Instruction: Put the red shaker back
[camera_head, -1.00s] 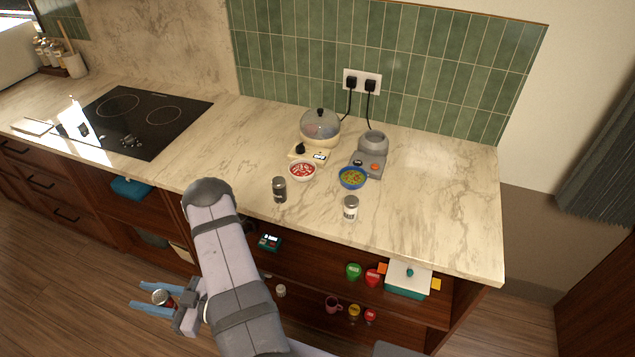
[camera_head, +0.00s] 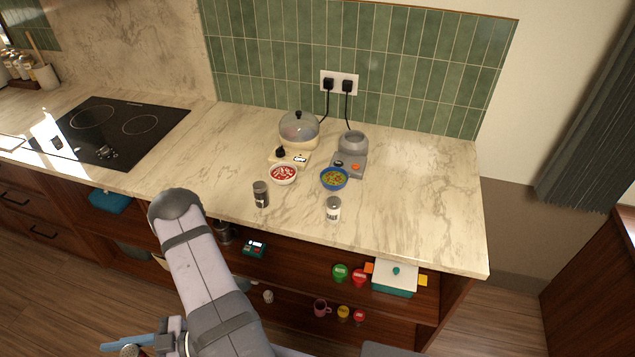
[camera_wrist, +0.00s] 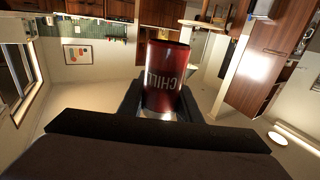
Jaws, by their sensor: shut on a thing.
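My gripper (camera_wrist: 162,100) is shut on the red shaker (camera_wrist: 165,72), which shows lettering reading "CHILI" upside down or turned in the wrist view. In the head view my gripper (camera_head: 135,346) is at the bottom left, low in front of the cabinets. A dark shaker (camera_head: 261,193) and a white shaker (camera_head: 333,209) with a metal top stand on the counter.
A red-filled bowl (camera_head: 284,174) and a blue bowl (camera_head: 334,178) stand behind the shakers. Open shelves below the counter hold green (camera_head: 340,273) and red-lidded jars (camera_head: 359,278), a pink mug (camera_head: 321,308) and a teal-and-white box (camera_head: 394,277). The counter's right part (camera_head: 430,210) is clear.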

